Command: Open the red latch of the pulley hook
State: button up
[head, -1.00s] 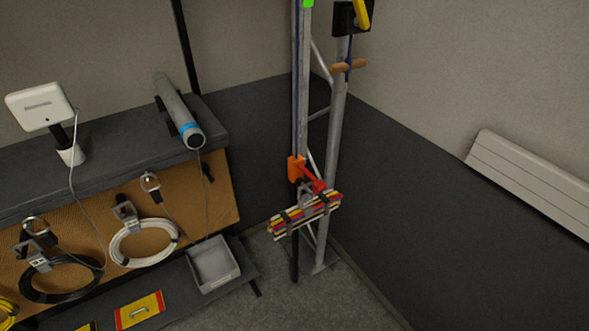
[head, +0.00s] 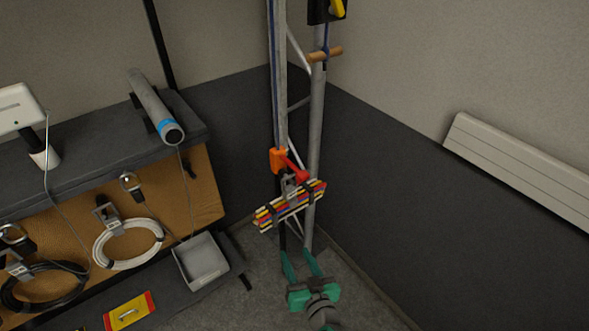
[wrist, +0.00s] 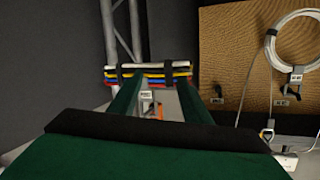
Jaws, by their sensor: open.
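The red latch (head: 301,176) slants down to the right from the orange pulley hook body (head: 278,160) on the truss. A grey metal hook (head: 289,186) sits below it, at a strapped bundle of coloured cables (head: 282,208). My green gripper (head: 302,256) is open and empty, below the bundle in the head view. In the wrist view, its fingers (wrist: 158,90) point towards the bundle (wrist: 170,72), with a small orange part (wrist: 158,110) and grey metal showing between them. I cannot make out the red latch there.
The grey truss (head: 315,130) stands in the room corner, with a wooden handle (head: 325,54) high on it. A bench with a pegboard (head: 190,190), cable coils and a grey tray (head: 202,260) is at the left. The floor right of the truss is clear.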

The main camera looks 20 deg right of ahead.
jog(key=w+d+r+n+t+y, duration=0.1)
jog(key=w+d+r, duration=0.15)
jog(key=r, duration=0.25)
jog(key=w+d+r+n+y, duration=0.1)
jog(key=w+d+r, duration=0.1)
jog(key=w+r, duration=0.15)
jog(key=n+y, duration=0.3)
jog(key=n, duration=0.1)
send_near(294, 167)
jog(key=shift+s+d+f+t, duration=0.25)
jog(key=shift+s+f+t, duration=0.05)
jog(key=shift+s+f, duration=0.1)
jog(key=shift+y, duration=0.3)
jog(key=x, duration=1)
jog(key=shift+w+d+r, duration=0.1)
jog(key=shift+w, duration=0.4)
jog(key=shift+a, duration=0.35)
jog(key=shift+d, duration=0.15)
grip_shut()
